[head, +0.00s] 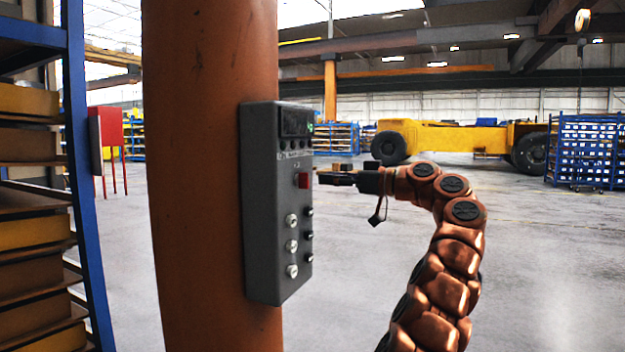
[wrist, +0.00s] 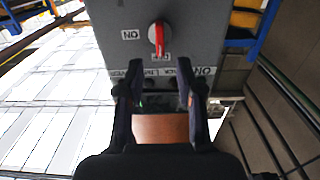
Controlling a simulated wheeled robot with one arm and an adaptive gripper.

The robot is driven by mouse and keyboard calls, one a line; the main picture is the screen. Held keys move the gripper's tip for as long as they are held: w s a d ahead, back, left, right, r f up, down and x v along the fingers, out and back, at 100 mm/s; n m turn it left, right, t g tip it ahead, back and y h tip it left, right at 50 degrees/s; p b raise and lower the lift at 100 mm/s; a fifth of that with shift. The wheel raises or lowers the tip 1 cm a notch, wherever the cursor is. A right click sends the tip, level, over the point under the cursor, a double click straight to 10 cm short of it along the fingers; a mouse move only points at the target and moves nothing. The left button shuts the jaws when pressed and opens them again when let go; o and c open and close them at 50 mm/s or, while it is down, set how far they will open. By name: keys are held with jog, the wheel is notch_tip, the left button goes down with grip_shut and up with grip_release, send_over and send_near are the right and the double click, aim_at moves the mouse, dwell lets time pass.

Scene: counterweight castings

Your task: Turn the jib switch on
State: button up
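The jib switch is a red handle on a pale round base (wrist: 157,38), on the face of a grey control box (head: 270,200). In the wrist view the handle runs up and down, its lower end at a small, partly hidden label; a label with the letters O and N is to its left. In the head view the switch (head: 303,180) is a small red block. My gripper (wrist: 159,70) is open and empty, its fingertips apart just below the switch in the wrist view. In the head view my gripper (head: 323,178) points at the box, close to the switch; contact cannot be told.
The box is fixed to a thick orange column (head: 205,150). It also carries a dark display (head: 296,122) and several pale and black knobs (head: 292,246) below the switch. A blue rack (head: 78,120) stands at the left. The floor (head: 545,250) at the right is open.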

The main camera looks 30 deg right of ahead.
aim_at(303, 180)
jog(key=x, duration=0.5)
jog(key=shift+w+a, duration=0.1)
jog(key=shift+w, duration=0.15)
grip_shut()
